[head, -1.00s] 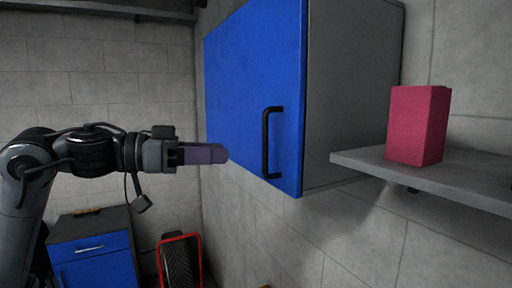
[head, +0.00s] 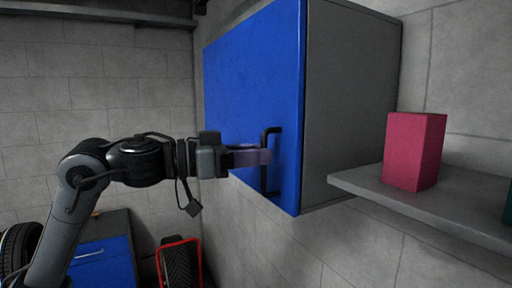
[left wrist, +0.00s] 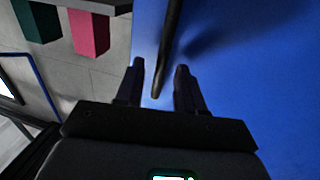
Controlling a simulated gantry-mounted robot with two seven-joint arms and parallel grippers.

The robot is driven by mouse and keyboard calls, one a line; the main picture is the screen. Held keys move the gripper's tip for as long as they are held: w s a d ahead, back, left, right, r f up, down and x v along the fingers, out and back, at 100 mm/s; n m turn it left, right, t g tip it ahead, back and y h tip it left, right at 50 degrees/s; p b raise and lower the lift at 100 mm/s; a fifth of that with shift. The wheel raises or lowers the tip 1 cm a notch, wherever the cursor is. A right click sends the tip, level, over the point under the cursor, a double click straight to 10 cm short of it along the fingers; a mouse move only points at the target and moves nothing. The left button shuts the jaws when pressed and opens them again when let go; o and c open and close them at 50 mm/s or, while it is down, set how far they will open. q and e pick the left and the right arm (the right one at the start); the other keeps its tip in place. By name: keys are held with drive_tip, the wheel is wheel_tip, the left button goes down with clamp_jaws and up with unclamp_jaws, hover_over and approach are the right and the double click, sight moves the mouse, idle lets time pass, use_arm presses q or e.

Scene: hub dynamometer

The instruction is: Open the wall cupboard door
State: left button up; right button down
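The wall cupboard has a blue door (head: 250,75) that looks shut against its grey body (head: 350,100). A black bar handle (head: 269,137) stands upright near the door's right edge. My left gripper (head: 262,156) reaches in from the left, and its fingertips overlap the handle, hiding its middle. In the left wrist view the handle (left wrist: 169,45) runs between the two parted fingers of my left gripper (left wrist: 160,67). A gap shows on each side, so the gripper is open around the handle's end part. My right gripper is out of view.
A grey shelf (head: 450,212) right of the cupboard carries a pink box (head: 413,150); a dark green object (head: 508,205) shows at the picture's edge. A blue low cabinet (head: 103,262) and a red frame with a tyre (head: 178,265) stand below.

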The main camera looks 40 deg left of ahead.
use_arm(q)
drive_tip(key=shift+w+d, duration=0.15)
drive_tip(key=shift+w, duration=0.1)
drive_tip(key=shift+c, duration=0.2)
clamp_jaws()
